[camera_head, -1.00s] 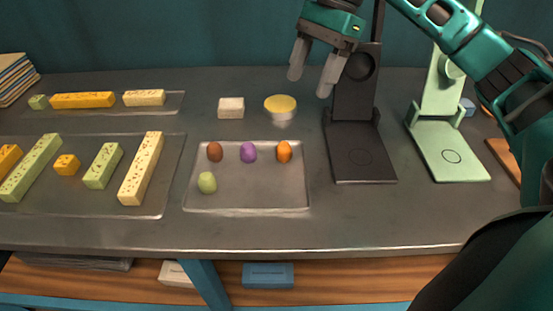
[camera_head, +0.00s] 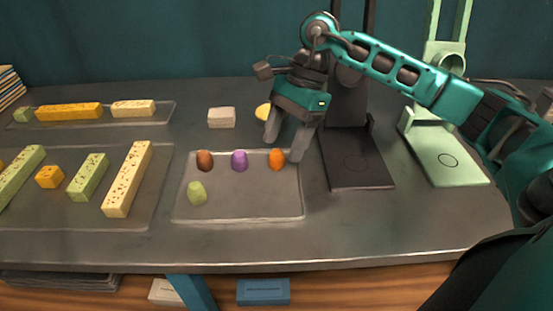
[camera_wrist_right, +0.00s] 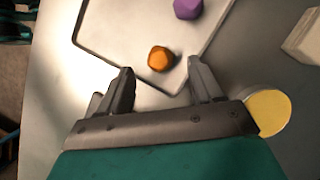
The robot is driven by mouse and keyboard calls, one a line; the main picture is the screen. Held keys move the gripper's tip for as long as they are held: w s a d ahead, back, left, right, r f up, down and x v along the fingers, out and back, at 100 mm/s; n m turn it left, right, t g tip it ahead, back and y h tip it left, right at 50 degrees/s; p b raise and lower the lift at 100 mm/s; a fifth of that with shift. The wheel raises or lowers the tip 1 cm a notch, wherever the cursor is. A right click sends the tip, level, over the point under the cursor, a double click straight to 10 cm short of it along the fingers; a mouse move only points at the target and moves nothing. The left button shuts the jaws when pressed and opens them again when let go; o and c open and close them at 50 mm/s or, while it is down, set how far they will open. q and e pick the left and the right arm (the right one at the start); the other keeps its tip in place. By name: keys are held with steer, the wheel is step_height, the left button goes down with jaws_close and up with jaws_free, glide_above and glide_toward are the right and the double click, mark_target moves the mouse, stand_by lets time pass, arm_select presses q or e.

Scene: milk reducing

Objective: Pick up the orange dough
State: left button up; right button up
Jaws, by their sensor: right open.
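The orange dough (camera_head: 276,159) is a small rounded lump near the far right corner of a grey tray (camera_head: 240,207). In the right wrist view the orange dough (camera_wrist_right: 160,57) lies ahead of the fingertips, between their lines. My right gripper (camera_head: 286,150) is open and empty, just above and behind the dough, with its fingers pointing down at the tray's far right corner. Its two fingers also show in the right wrist view (camera_wrist_right: 161,76). No finger visibly touches the dough. My left gripper is not in view.
On the same tray are brown (camera_head: 204,160), purple (camera_head: 239,160) and green (camera_head: 197,193) dough lumps. A white block (camera_head: 221,117) and a partly hidden yellow-topped round thing (camera_head: 263,112) stand behind. A dark press stand (camera_head: 357,172) is close on the right.

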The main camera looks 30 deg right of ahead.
mark_target(278, 160)
steer(key=x, duration=0.3)
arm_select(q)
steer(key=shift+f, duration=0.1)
arm_select(e)
steer(key=c, duration=1.1)
steer(key=shift+r, duration=0.2)
